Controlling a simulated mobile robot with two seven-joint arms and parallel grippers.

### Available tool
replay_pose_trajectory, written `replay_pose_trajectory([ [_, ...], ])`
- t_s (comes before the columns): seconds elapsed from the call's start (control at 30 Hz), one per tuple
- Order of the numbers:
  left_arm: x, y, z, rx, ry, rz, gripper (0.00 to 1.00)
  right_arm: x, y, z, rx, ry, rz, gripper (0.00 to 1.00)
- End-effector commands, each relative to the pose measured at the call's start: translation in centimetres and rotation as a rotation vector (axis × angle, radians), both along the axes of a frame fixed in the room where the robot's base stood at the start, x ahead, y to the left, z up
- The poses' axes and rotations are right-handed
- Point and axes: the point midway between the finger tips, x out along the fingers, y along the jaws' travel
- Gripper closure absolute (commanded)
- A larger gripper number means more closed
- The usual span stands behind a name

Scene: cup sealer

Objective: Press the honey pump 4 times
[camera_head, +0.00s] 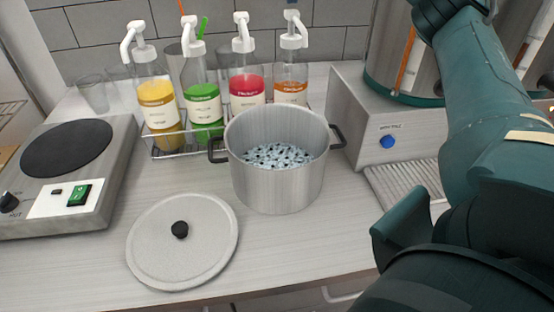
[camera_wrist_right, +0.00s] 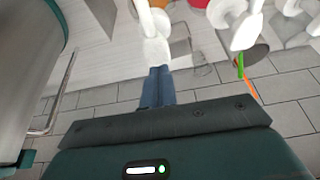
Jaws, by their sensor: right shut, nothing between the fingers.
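Several pump bottles with white pump heads stand in a wire rack behind the pot. The rightmost bottle (camera_head: 291,88) has orange-amber contents; its label is too small to read, so I cannot confirm it is the honey. Its white pump head (camera_head: 293,41) is upright. My right gripper (camera_wrist_right: 157,85) is shut and empty, its blue-grey fingertips right at a white pump head (camera_wrist_right: 155,50) in the wrist view. In the head view the fingertips (camera_head: 292,13) show over the rightmost pump's top; I cannot tell if they touch. My left gripper is out of view.
A steel pot (camera_head: 277,178) with dark-specked contents stands in front of the bottles. Its lid (camera_head: 205,245) lies at front left. A hot plate (camera_head: 20,200) is at left, a large dispenser (camera_head: 355,110) at right. Yellow (camera_head: 158,105), green (camera_head: 203,100) and red (camera_head: 246,88) bottles stand close by.

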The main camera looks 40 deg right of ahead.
Motion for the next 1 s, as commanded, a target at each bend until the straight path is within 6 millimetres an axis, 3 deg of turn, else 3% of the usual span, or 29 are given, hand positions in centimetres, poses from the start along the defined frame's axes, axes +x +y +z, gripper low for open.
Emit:
replay_pose_trajectory([
  [1.0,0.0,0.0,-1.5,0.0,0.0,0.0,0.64,0.0,0.0,-4.3,0.0,0.007,-0.001,1.0],
])
